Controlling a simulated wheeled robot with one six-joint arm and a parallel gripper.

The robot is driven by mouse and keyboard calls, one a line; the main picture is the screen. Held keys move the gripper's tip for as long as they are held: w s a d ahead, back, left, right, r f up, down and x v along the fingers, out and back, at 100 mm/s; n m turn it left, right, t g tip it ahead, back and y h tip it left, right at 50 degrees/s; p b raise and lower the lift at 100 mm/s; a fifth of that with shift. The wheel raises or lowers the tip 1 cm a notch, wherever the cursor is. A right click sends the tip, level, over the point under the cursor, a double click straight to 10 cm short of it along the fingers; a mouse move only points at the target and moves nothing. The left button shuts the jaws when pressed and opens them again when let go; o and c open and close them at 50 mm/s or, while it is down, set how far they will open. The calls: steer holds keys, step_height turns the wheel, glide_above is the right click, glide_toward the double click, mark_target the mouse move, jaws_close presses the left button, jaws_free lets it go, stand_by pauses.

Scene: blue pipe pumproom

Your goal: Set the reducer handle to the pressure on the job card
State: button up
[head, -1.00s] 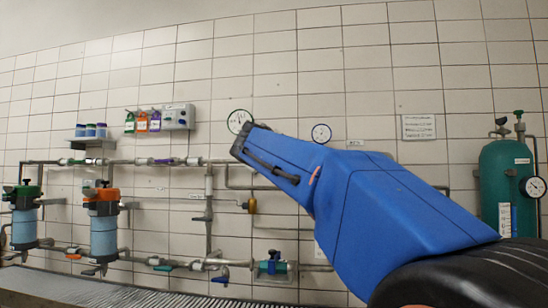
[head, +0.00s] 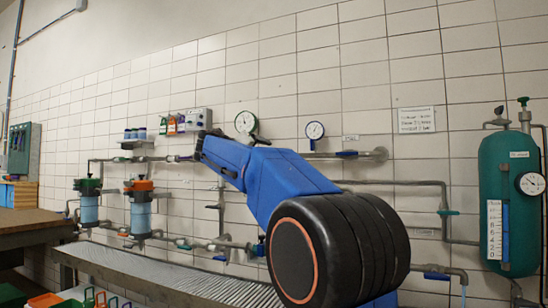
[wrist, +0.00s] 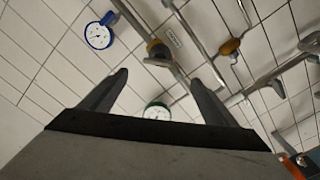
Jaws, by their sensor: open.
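A white card with lines of small print (head: 416,120) hangs on the wall at right of centre in the head view; its text is too small to read. A green-rimmed gauge (head: 246,122) and a blue-rimmed gauge (head: 314,130) sit left of it. Both also show in the wrist view, green (wrist: 157,110) and blue (wrist: 99,35). A dark round knob with a yellowish part (wrist: 158,48) lies on a pipe between the gauges in the wrist view; I cannot tell whether it is the reducer handle. My gripper (wrist: 160,77) is open and empty, its fingers apart before the wall.
A green tank (head: 508,200) with a dial stands at the right. Pipes with valves run along the wall, with two filters (head: 89,205) at the left. A grated ledge (head: 150,268) runs below.

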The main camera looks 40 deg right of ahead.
steer(key=x, duration=1.7)
steer(key=c, duration=1.1)
